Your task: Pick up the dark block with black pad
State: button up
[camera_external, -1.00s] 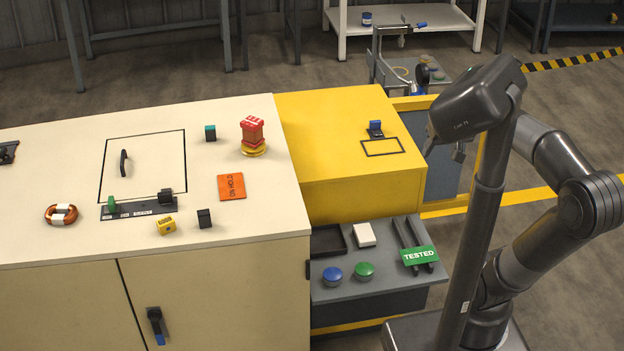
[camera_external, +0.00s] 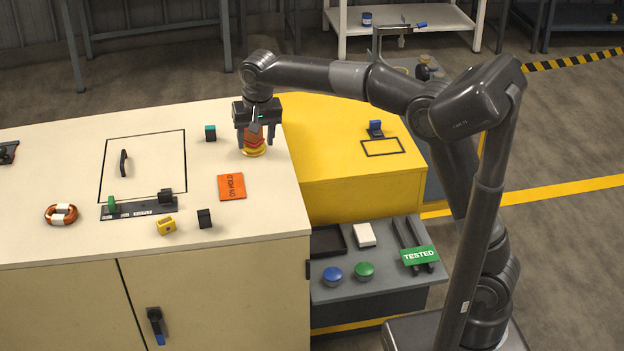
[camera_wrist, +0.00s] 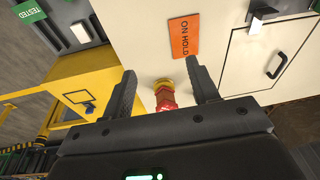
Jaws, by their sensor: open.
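A small dark block with a black top (camera_external: 205,218) stands on the cream cabinet top, near its front edge, right of the yellow block. Another black-topped dark piece (camera_external: 166,197) sits at the right end of the dark labelled strip (camera_external: 138,208). My gripper (camera_external: 256,147) is open and points down at the red-and-yellow stack (camera_external: 253,152) at the back right of the cabinet. In the wrist view, the stack (camera_wrist: 165,97) shows between the open fingers (camera_wrist: 163,76). Whether the fingers touch it, I cannot tell. The front dark block is not visible in the wrist view.
An orange ON HOLD card (camera_external: 231,187) lies between the stack and the front dark block. A teal-topped block (camera_external: 210,132), a yellow block (camera_external: 166,226) and a copper coil (camera_external: 61,214) also stand on the cabinet top (camera_external: 265,218). A yellow cabinet (camera_external: 325,165) adjoins at right.

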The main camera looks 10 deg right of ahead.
send_near(203, 212)
jog(key=shift+w+a+h, duration=0.3)
jog(key=shift+w, duration=0.15)
jog(key=f, duration=0.5)
jog(key=shift+w+a+f, duration=0.15)
jog(key=shift+w+a, duration=0.05)
jog(key=shift+w+d+f, duration=0.1)
jog(key=shift+w+f, duration=0.05)
jog(key=shift+f, duration=1.3)
jog(key=shift+w+d+f, duration=0.1)
jog(key=shift+f, duration=1.3)
jog(key=shift+c, duration=0.5)
jog(key=c, duration=1)
jog(key=shift+o, duration=0.2)
jog(key=shift+r, duration=0.15)
